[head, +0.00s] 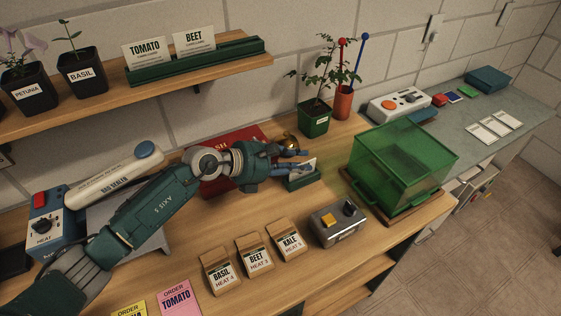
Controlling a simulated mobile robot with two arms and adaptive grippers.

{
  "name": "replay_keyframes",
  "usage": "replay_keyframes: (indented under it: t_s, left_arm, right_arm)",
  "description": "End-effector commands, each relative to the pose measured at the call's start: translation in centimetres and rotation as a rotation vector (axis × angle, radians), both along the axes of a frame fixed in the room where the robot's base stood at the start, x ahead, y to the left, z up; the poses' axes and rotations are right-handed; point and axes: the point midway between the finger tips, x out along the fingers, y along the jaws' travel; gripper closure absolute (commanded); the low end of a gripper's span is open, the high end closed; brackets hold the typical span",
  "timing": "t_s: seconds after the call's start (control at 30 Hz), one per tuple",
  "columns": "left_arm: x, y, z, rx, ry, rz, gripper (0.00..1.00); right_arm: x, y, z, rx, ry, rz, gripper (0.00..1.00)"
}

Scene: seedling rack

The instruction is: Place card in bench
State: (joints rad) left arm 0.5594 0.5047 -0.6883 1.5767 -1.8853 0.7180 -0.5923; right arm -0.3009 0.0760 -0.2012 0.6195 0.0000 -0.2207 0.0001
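My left gripper (296,162) reaches across the bench (330,180) from the left. Its fingers are at a small white card (305,167) and appear closed on it; they hide part of the card, and its print cannot be read. The card is at a small dark green holder (303,182) on the bench, directly below the fingertips. I cannot tell whether the card's lower edge sits in the holder's slot. On the shelf, a long green rack (215,58) holds a TOMATO card (144,53) and a BEET card (194,41). My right gripper is not in view.
A green clear box (405,160) is to the right. A bag sealer (115,175) is at left.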

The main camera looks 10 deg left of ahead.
Motion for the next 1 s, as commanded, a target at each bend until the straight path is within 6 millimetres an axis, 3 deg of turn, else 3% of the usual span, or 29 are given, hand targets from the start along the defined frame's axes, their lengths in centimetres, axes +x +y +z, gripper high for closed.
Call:
replay_keyframes:
  t_s: [0.4,0.6,1.0]
  left_arm:
    - [-4.3,6.5,3.4,0.003,0.001,0.000,0.75]
    - [-5.2,7.7,4.4,0.002,0.001,-0.001,0.75]
    - [-5.3,7.7,4.6,0.000,0.001,-0.002,0.75]
  right_arm:
    - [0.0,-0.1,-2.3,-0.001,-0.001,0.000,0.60]
    - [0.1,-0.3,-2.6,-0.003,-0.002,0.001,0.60]
    - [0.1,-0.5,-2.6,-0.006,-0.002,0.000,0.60]
